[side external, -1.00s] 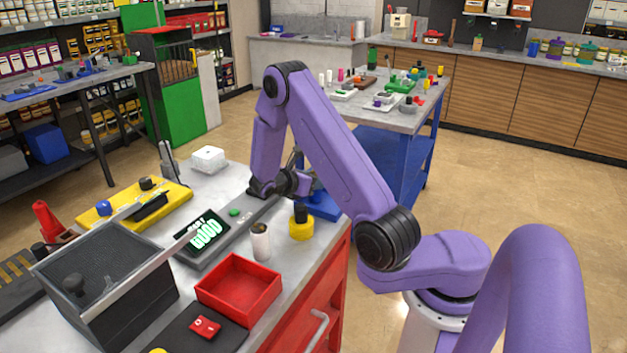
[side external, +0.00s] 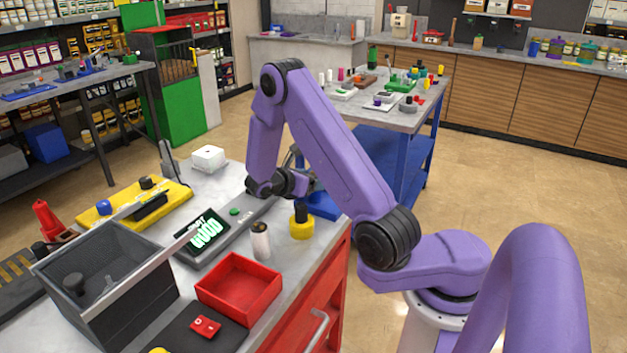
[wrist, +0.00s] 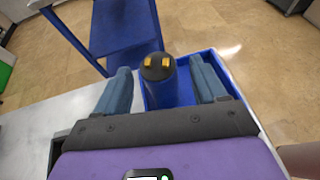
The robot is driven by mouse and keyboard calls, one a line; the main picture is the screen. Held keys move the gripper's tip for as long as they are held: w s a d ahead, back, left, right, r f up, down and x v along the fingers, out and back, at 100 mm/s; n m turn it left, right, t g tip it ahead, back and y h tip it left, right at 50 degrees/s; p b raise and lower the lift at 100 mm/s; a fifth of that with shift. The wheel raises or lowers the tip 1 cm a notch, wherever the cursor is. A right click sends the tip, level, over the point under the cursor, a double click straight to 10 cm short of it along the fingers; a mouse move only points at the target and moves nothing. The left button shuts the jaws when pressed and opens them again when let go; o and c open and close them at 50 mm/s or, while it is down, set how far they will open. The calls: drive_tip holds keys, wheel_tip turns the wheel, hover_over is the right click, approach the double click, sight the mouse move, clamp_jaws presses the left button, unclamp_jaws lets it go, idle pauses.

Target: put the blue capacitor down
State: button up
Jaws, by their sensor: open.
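The blue capacitor (wrist: 175,88), a blue cylinder with a dark top and two gold terminals, stands between my fingers in the wrist view. It is at the blue tray (wrist: 213,60); whether its base rests on the tray floor is hidden. My gripper (wrist: 160,67) is open, with a finger on each side of the capacitor and a visible gap to both. In the side view, my gripper (side external: 290,184) is low at the far right part of the bench by the blue tray (side external: 322,206); the capacitor cannot be made out there.
A meter with a lit display (side external: 203,232), a pale cylinder (side external: 260,241) and a yellow-based black knob (side external: 301,222) stand close by. A red tray (side external: 238,289) and a dark bin (side external: 110,290) are nearer the front. A white box (side external: 208,158) stands behind.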

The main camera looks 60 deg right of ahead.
drive_tip(key=w+a+r+m+t+y, duration=0.1)
drive_tip(key=a+r, duration=0.2)
drive_tip(key=a, duration=0.5)
drive_tip(key=w+a+r+m+t+y, duration=0.1)
drive_tip(key=a+r+y, duration=0.15)
drive_tip(key=a, duration=0.55)
drive_tip(key=s+a+r+y, duration=0.1)
drive_tip(key=s+a+y, duration=0.2)
drive_tip(key=s, duration=0.5)
drive_tip(key=s+a+r+m+y, duration=0.1)
drive_tip(key=s+a+y, duration=0.2)
drive_tip(key=s, duration=0.6)
drive_tip(key=s+a+r+y, duration=0.1)
drive_tip(key=s+a+y, duration=0.2)
drive_tip(key=s, duration=0.5)
drive_tip(key=shift+s+a+r+t+y, duration=0.25)
drive_tip(key=shift+a+r+t+y, duration=0.05)
drive_tip(key=shift+y, duration=0.25)
